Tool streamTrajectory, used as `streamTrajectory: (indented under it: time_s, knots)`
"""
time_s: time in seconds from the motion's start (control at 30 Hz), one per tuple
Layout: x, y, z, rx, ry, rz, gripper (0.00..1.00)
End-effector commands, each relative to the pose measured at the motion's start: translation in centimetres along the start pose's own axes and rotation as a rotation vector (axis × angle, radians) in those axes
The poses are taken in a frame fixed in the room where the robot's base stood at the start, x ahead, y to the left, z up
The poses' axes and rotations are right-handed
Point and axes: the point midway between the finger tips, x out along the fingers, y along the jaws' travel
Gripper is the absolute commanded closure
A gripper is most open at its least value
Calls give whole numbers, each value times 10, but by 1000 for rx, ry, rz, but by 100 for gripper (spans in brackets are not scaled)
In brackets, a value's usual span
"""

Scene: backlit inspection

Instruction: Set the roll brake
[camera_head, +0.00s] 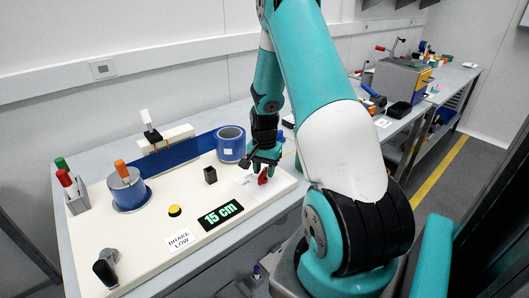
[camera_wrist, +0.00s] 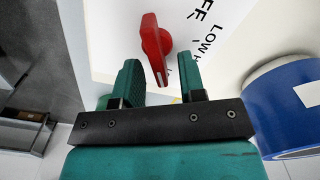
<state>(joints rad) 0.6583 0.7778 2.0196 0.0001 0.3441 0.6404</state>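The red knob (camera_head: 263,176) sits on the right part of the pale board (camera_head: 140,262), beside a small printed label. In the wrist view the red knob (camera_wrist: 152,42) stands by the printed words OFF and LOW and a further, cut-off word; a white line marks its end nearest me. My gripper (camera_head: 262,160) is over the knob. In the wrist view my gripper (camera_wrist: 161,66) is open, with the knob's near end between its fingers and gaps on both sides. A sign (camera_head: 180,240) reads BRAKE LOW. Which mark the knob points to is not clear.
A blue roll (camera_head: 231,143) stands close left of my gripper; another blue roll (camera_head: 129,190) has an orange-topped post. A display (camera_head: 221,215) reads 15 cm. A yellow button (camera_head: 174,211), a black block (camera_head: 210,175) and a black-handled lever (camera_head: 105,268) are also on the board.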

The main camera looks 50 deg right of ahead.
Motion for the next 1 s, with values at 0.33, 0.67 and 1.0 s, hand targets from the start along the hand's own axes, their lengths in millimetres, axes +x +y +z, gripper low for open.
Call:
streamTrajectory:
  time_s: [0.33,0.67,1.0]
  knots:
    - [-76,-1,-1,0,7,-6,63]
    - [-148,0,-1,1,5,-4,63]
    - [-169,0,0,1,1,-1,63]
